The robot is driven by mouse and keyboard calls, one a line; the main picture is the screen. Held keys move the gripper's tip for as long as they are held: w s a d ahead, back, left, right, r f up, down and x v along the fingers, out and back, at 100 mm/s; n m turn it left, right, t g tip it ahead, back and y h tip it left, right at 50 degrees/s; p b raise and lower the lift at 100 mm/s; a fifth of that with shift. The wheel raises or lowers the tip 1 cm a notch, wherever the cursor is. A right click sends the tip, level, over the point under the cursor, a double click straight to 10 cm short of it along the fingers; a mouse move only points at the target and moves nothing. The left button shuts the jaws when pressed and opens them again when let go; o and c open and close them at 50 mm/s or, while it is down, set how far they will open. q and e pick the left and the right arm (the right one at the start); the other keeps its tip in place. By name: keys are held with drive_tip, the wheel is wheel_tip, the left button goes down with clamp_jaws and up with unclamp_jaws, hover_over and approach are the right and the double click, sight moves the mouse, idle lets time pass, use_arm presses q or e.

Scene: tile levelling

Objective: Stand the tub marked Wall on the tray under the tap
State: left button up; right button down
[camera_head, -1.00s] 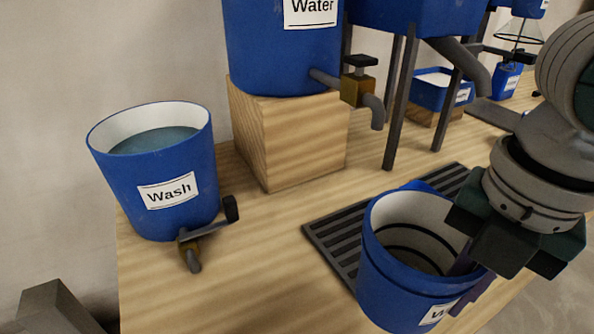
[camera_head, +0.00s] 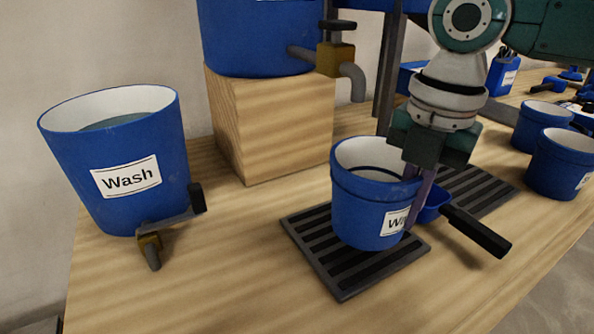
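The blue tub (camera_head: 360,212), white inside, stands upright over the dark slatted tray (camera_head: 339,290). Its label starts with W; the rest is hidden behind my gripper finger. My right gripper (camera_head: 413,200) is shut on the tub's right wall at the rim, with a finger down the outside. The base looks to be at the tray's slats; I cannot tell whether it touches. The brass tap (camera_head: 336,60) with its bent grey spout (camera_head: 355,82) is behind and above the tub, and comes from a large blue container (camera_head: 255,40). My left gripper is not in view.
A Wash bucket (camera_head: 120,175) with its own tap stands at left. A wooden block (camera_head: 270,130) carries the large container. A blue scoop with a black handle (camera_head: 475,230) lies right of the tub, near more slats (camera_head: 485,188). Blue tubs (camera_head: 560,165) stand at right.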

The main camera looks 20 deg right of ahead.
drive_tip(key=shift+w+a+f+b, duration=0.1)
drive_tip(key=shift+w+b, duration=0.2)
drive_tip(key=shift+w, duration=0.95)
wheel_tip(320, 180, down, 4)
drive_tip(key=shift+r+b, duration=0.25)
drive_tip(key=shift+b, duration=0.65)
drive_tip(key=shift+r, duration=0.1)
drive_tip(key=c, duration=1.1)
unclamp_jaws()
